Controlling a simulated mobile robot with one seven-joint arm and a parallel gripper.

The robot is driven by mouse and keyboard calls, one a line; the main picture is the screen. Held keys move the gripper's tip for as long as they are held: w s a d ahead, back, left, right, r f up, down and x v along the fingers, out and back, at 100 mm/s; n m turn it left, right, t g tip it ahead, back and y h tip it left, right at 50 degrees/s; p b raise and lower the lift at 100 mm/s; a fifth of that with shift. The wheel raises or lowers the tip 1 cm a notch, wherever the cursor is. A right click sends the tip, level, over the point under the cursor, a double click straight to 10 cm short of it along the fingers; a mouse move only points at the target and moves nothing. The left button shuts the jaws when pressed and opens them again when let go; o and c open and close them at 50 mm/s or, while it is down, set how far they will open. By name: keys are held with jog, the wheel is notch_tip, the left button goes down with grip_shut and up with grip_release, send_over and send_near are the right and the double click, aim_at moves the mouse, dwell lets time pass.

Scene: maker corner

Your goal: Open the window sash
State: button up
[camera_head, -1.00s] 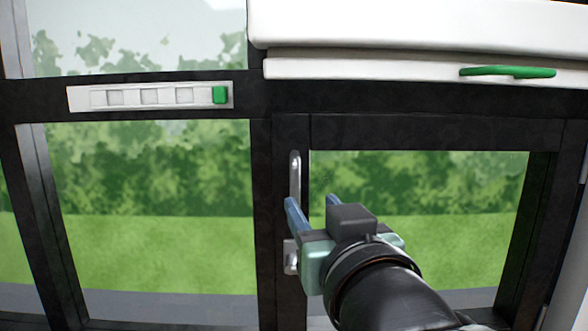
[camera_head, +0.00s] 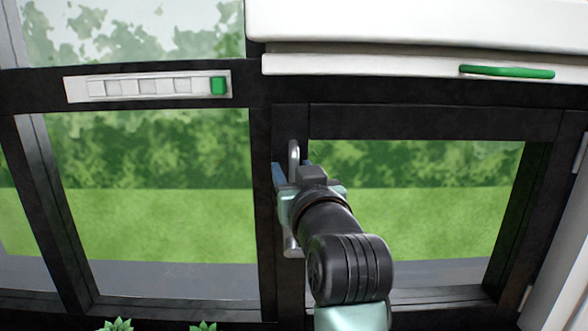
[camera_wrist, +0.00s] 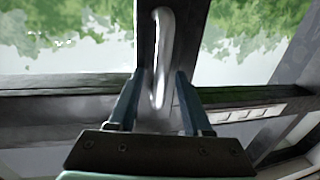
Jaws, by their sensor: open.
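The window sash (camera_head: 420,122) is the dark-framed pane at the right of the head view, with green hedge and lawn behind the glass. A silver upright handle (camera_head: 294,152) is on its left stile; my arm hides the handle's middle. My gripper (camera_head: 291,170) is in front of this handle. In the wrist view, the handle (camera_wrist: 163,55) runs down from the top between the two blue fingers of my open gripper (camera_wrist: 157,80). A gap shows on each side of it. I cannot tell how deep the handle lies between the fingers.
A white vent strip (camera_head: 130,87) with a green slider (camera_head: 218,85) is on the frame at upper left. A white housing (camera_head: 420,25) with a green handle (camera_head: 507,72) is above the sash. Green plants (camera_head: 118,324) show at the bottom edge.

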grip_shut()
dwell(1.3)
